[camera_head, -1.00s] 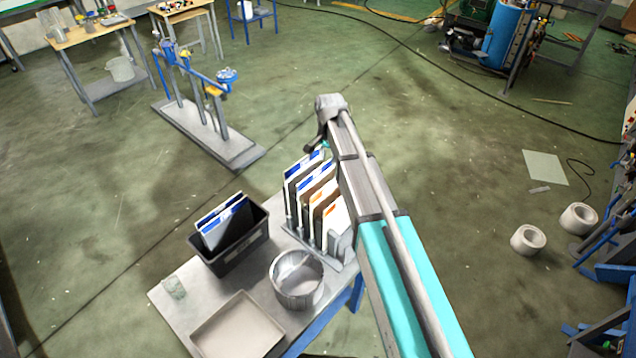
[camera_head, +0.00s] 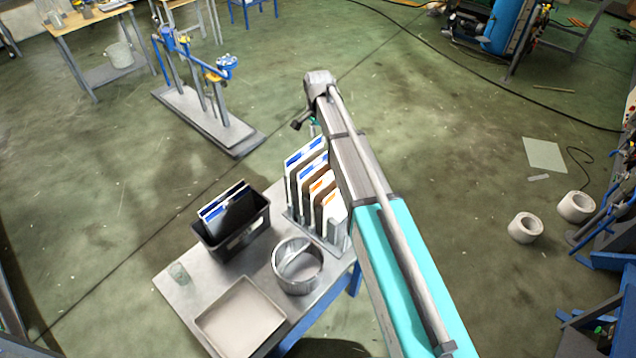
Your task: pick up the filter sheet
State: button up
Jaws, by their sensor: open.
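No sheet in view is clearly marked as the filter sheet. Several upright flat sheets or packs with blue and orange markings (camera_head: 303,168) stand in a grey rack (camera_head: 335,240) on the table. Two more blue-and-white ones (camera_head: 224,200) stand in a black bin (camera_head: 242,240) to their left. A pale flat sheet (camera_head: 545,154) lies on the floor at the right. My gripper (camera_head: 302,122) is small and dark at the far end of my arm, above and beyond the rack. It is open, and I see nothing held in it. My arm hides part of the rack's right side.
The grey table (camera_head: 190,295) also bears a round metal vessel (camera_head: 298,268), a shallow square tray (camera_head: 240,318) and a small clear glass (camera_head: 179,273). A blue pipe stand (camera_head: 205,120) is on the floor behind. Two pale rings (camera_head: 525,228) lie at the right.

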aim_at(316, 161)
jog(key=shift+f+b, duration=3.7)
jog(key=shift+f, duration=0.25)
jog(key=f+b, duration=0.3)
jog(key=shift+s+a+f+b, duration=0.25)
jog(key=shift+s+a+b, duration=0.05)
jog(key=shift+f+b, duration=0.85)
jog(key=shift+c, duration=0.3)
grip_shut()
